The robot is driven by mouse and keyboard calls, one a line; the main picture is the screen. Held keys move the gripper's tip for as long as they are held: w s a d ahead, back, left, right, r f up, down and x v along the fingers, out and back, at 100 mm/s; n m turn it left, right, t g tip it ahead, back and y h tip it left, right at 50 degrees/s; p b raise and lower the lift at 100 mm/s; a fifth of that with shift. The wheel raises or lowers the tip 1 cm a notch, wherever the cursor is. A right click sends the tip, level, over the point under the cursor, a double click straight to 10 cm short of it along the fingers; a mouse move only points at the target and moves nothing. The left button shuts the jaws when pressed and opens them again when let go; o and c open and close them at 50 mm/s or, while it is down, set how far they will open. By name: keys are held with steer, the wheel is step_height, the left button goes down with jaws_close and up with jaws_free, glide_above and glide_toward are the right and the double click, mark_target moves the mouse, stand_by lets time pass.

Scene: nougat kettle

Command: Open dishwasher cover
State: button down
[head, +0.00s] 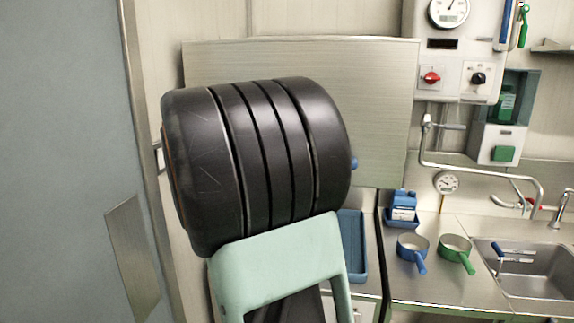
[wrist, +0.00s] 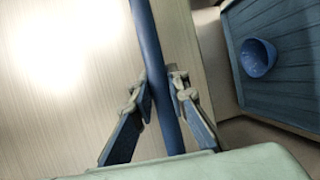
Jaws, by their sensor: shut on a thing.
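The dishwasher cover (head: 385,110) is a large brushed-metal hood behind my arm in the head view; its bright metal face (wrist: 60,110) fills the left of the wrist view. A long blue bar handle (wrist: 150,45) runs along it, and a small blue end of the handle (head: 354,163) shows beside my arm in the head view. My gripper (wrist: 160,92) has its two fingers on either side of the bar, shut on it. My dark arm link hides the gripper and much of the cover in the head view.
A blue ribbed tray (wrist: 285,95) with a blue bowl (wrist: 258,57) lies to the right of the cover. Further right, a blue-handled pan (head: 412,247) and a green-handled pan (head: 455,250) stand by the sink (head: 535,275). A grey door (head: 65,120) is close on the left.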

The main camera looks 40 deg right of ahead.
steer(key=shift+f, duration=0.2)
steer(key=c, duration=1.8)
jaws_free()
steer(key=shift+c, duration=0.2)
steer(key=shift+a, duration=0.15)
steer(key=v, duration=1.1)
steer(key=shift+a, duration=0.35)
steer(key=shift+s+r, duration=0.1)
steer(key=shift+s, duration=0.05)
